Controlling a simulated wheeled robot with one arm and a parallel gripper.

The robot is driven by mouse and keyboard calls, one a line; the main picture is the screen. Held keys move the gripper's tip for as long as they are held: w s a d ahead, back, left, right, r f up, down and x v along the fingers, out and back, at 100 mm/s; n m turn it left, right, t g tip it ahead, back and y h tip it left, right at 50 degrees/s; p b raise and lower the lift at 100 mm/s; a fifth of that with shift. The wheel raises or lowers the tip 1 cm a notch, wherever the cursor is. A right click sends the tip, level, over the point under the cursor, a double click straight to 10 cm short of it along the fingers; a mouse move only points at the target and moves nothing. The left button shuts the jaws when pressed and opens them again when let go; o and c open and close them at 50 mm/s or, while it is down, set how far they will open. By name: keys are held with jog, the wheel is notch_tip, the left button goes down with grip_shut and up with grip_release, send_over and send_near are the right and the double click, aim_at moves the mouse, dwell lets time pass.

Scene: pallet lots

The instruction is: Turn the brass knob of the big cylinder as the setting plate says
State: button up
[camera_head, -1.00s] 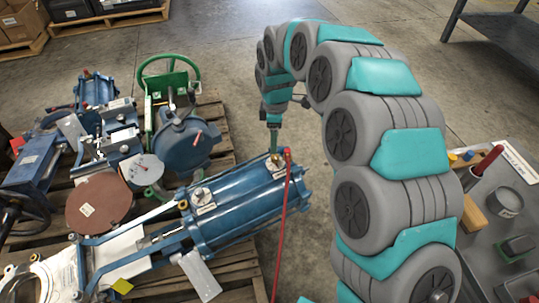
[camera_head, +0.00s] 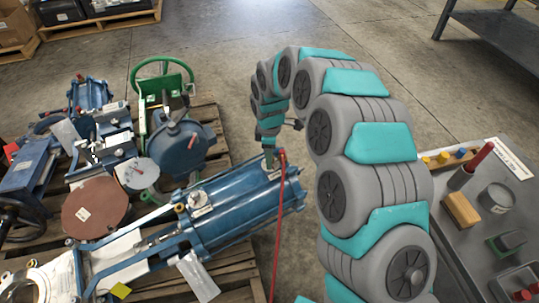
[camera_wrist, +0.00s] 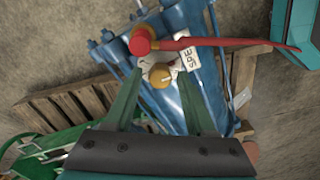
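The big blue cylinder (camera_head: 240,208) lies on the pallet, its far end under my gripper (camera_head: 268,163). In the wrist view, the brass knob (camera_wrist: 160,76) carries a pale line on its face. It sits between the two green fingertips of my gripper (camera_wrist: 160,82), which stand apart with gaps visible on both sides. In the head view my fingers mostly hide the knob.
A red fitting (camera_wrist: 142,41) with a red hose (camera_head: 278,215) stands close beside the knob. A second brass-topped fitting (camera_head: 198,197) sits nearer on the cylinder. Other valves and a green handwheel (camera_head: 163,75) crowd the pallet. A grey cart (camera_head: 478,225) stands at right.

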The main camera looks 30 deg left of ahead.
grip_shut()
jog(key=shift+m, duration=0.4)
jog(key=m+b, duration=0.2)
jog(key=m, duration=0.2)
jog(key=shift+w+d+f+m, duration=0.1)
jog(key=shift+m, duration=0.2)
jog(key=m+b, duration=0.1)
jog(key=m, duration=0.4)
jog(key=shift+t+b, duration=0.4)
jog(key=m+b, duration=0.1)
jog(key=m, duration=0.7)
jog(key=shift+m+b, duration=0.3)
jog(key=shift+b, duration=0.1)
jog(key=m, duration=0.3)
jog(key=shift+t+b, duration=0.3)
jog(key=shift+m, duration=1.9)
